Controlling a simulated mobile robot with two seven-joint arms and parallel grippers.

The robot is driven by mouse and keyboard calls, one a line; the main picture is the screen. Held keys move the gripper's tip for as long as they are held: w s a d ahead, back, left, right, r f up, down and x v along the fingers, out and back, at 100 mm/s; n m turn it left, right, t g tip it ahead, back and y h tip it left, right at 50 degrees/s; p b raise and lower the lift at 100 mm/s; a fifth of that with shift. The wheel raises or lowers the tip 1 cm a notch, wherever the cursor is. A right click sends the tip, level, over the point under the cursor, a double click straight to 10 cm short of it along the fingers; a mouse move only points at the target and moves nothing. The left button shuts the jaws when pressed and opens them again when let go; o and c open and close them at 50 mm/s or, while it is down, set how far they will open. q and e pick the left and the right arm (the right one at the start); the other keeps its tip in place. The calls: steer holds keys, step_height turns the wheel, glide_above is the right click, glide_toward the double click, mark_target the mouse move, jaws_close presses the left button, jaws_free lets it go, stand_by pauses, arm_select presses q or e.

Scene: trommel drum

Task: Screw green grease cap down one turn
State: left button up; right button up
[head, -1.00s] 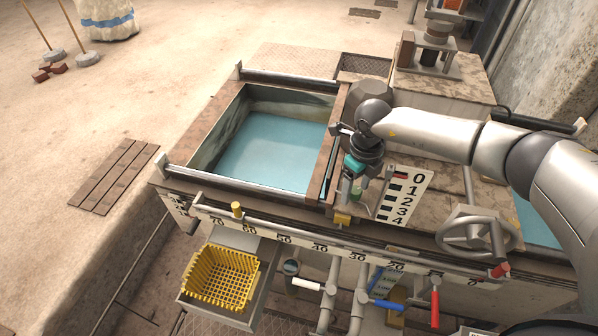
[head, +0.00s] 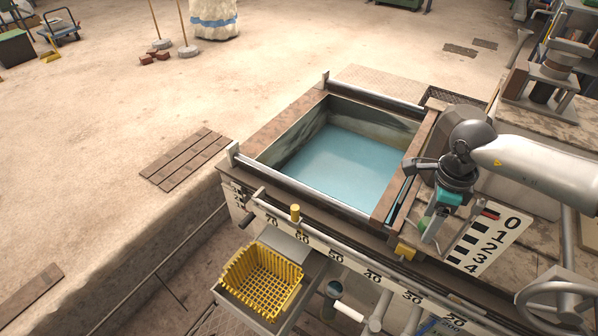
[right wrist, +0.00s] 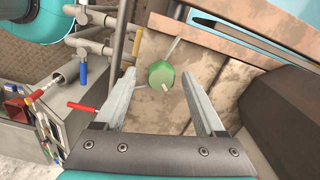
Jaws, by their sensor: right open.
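The green grease cap (right wrist: 161,76) shows in the right wrist view as a small rounded green piece with a thin pale rod by it, in front of a worn plank surface. My right gripper (right wrist: 157,74) is open, and its two grey fingers stand on either side of the cap in that picture, with gaps at both sides. I cannot tell whether the fingertips are level with the cap. My left gripper is out of view.
The numbered board (head: 491,245) stands close right of the gripper. A water-filled basin (head: 345,165) lies to the left, with a yellow basket (head: 262,279) in front. A handwheel (head: 556,306) is at lower right. Red (right wrist: 84,107) and blue handles show in the wrist view.

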step_height(320, 180, up, 15)
steer(key=p, duration=0.4)
steer(key=s+a+r+y, duration=0.1)
steer(key=a+y, duration=0.5)
steer(key=a, duration=0.7)
steer(key=s+a+r+m+y, duration=0.1)
steer(key=a+y, duration=0.5)
steer(key=a, duration=0.8)
steer(key=shift+s+a+r+m+t, duration=0.2)
steer(key=shift+s+r+m+t, duration=0.15)
steer(key=shift+s+r, duration=0.35)
